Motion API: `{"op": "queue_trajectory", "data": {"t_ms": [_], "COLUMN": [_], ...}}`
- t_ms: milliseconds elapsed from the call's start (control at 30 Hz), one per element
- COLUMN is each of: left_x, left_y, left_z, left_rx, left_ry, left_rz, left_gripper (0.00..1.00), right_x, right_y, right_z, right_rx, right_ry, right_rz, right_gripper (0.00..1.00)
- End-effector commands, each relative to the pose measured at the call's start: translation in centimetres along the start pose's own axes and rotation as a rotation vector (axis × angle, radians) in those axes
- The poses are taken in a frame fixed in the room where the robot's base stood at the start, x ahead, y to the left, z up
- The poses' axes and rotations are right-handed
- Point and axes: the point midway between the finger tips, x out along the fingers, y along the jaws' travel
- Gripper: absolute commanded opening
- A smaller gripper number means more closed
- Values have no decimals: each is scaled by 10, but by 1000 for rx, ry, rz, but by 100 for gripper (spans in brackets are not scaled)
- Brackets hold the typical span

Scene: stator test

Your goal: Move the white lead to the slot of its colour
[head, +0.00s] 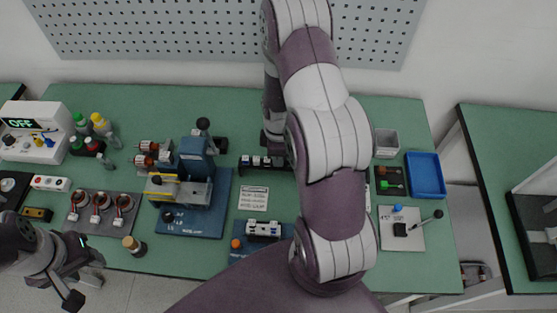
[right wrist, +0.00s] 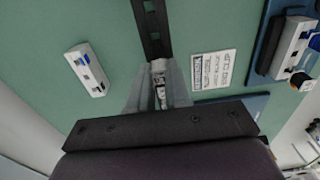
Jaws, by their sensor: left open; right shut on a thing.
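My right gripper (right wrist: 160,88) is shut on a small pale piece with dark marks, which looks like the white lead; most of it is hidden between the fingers. The fingertips are at the end of a black slotted rack (right wrist: 152,35); I cannot tell whether the piece touches it. In the head view the rack (head: 246,162) shows several white marks, its right part hidden by my right arm. That arm also hides the right gripper there. My left gripper (head: 82,277) is open and empty at the lower left, near the table's front edge.
A white label sheet (head: 253,198) lies in front of the rack, with a white terminal block (head: 263,229) nearer me. A blue motor fixture (head: 195,170) stands left. A white block (right wrist: 85,68) lies near the rack. A blue tray (head: 426,175) is at the right.

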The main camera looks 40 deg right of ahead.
Motion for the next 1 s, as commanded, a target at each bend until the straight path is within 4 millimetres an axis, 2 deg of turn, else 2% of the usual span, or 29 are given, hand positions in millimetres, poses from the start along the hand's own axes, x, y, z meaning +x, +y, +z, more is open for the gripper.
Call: {"op": "queue_trajectory", "data": {"t_ms": [33, 500, 800, 1000], "left_x": [-8, -41, -40, -48], "left_y": [0, 0, 0, 0], "left_z": [-1, -5, -5, -6], "left_rx": [0, 0, 0, 0], "left_ry": [0, 0, 0, 0], "left_rz": [0, 0, 0, 0], "left_gripper": [48, 48, 48, 48], "right_x": [-9, -46, -46, -47], "right_y": [0, 0, 0, -4], "right_z": [0, 0, 0, -5], "right_rx": [0, 0, 0, -18], "right_ry": [0, 0, 0, -5], "right_rz": [1, -1, 0, -15], "right_gripper": [0, 0, 0, 0]}}
